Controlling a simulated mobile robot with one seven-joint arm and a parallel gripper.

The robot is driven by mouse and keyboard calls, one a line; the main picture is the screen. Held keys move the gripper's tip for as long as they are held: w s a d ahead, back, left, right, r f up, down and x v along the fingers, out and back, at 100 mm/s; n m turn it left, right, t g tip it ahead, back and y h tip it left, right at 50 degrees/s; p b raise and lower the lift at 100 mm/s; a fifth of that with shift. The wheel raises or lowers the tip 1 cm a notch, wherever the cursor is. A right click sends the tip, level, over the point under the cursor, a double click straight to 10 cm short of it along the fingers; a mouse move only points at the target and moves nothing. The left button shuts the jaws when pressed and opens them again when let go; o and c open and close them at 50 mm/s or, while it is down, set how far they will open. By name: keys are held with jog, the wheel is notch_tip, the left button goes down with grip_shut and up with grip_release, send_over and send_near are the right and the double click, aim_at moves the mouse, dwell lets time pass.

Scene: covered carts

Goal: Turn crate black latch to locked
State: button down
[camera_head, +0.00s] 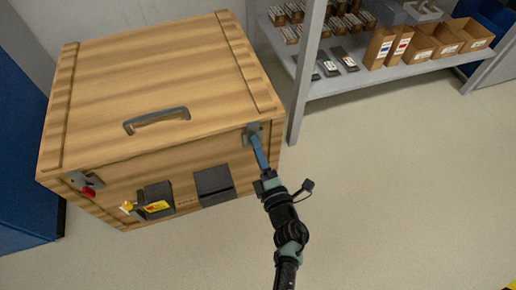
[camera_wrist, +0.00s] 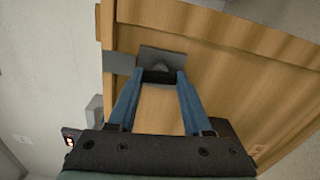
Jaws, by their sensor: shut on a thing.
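The wooden crate (camera_head: 165,75) stands on the floor at the left of the head view. The black latch (camera_wrist: 160,77) is on a grey metal plate (camera_wrist: 165,57) at the crate's upper right front corner. My gripper (camera_head: 254,138) reaches this corner from the front. In the wrist view, the two blue fingers of my gripper (camera_wrist: 162,80) are shut on the black latch, one on each side. The fingers hide most of the latch in the head view. A second latch with a red handle (camera_head: 88,192) sits at the crate's left front corner.
The lid bears a grey handle (camera_head: 157,120). A grey shelf (camera_head: 345,83) with cartons stands behind, to the right. The floor (camera_head: 400,190) at the right is clear.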

jog(key=shift+c, duration=1.6)
grip_release()
jog(key=p+v, duration=0.4)
jog(key=v, duration=0.9)
jog(key=shift+w+r, duration=0.1)
